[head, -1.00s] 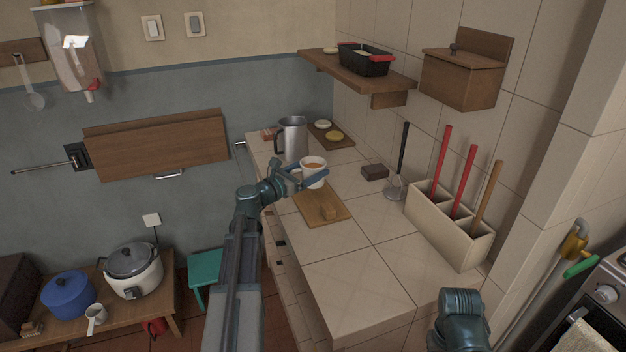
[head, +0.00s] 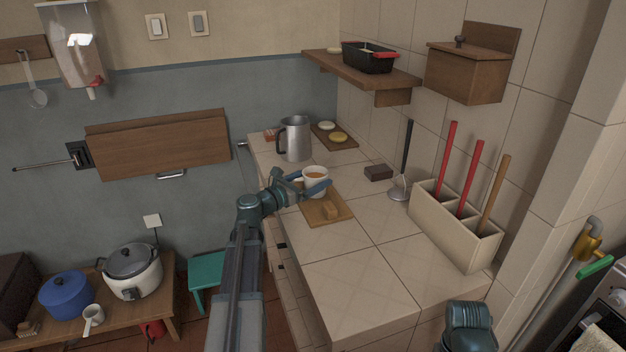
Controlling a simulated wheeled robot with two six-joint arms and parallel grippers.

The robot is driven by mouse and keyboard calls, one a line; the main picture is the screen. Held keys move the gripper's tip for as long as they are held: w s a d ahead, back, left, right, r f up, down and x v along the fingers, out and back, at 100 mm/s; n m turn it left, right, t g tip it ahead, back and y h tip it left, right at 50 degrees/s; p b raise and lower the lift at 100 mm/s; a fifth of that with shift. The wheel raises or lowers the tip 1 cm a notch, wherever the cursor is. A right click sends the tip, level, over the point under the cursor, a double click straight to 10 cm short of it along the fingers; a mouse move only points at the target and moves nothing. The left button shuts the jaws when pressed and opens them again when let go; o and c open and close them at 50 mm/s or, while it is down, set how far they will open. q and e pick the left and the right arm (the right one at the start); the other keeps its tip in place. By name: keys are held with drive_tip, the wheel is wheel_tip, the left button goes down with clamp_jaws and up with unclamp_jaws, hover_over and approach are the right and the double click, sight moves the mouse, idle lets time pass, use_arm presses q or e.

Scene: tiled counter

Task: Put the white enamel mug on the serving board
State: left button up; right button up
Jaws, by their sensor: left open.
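The white enamel mug (head: 315,174), with an orange-brown drink showing inside, is upright at the far end of the wooden serving board (head: 336,217). Its lower part is partly hidden by a finger, so contact between base and board is hard to see. My left gripper (head: 308,184) is open around the mug, with a blue finger in front of it and the other parts at its left.
A metal jug (head: 296,140) stands behind the mug. A dark block (head: 378,172), a ladle (head: 400,187) and a utensil holder (head: 445,230) stand along the wall. The near counter is clear.

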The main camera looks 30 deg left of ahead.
use_arm(q)
drive_tip(key=shift+s+r, duration=0.15)
drive_tip(key=shift+r, duration=0.05)
drive_tip(key=v, duration=1.1)
drive_tip(key=shift+s+a, duration=0.2)
drive_tip(key=shift+s, duration=0.15)
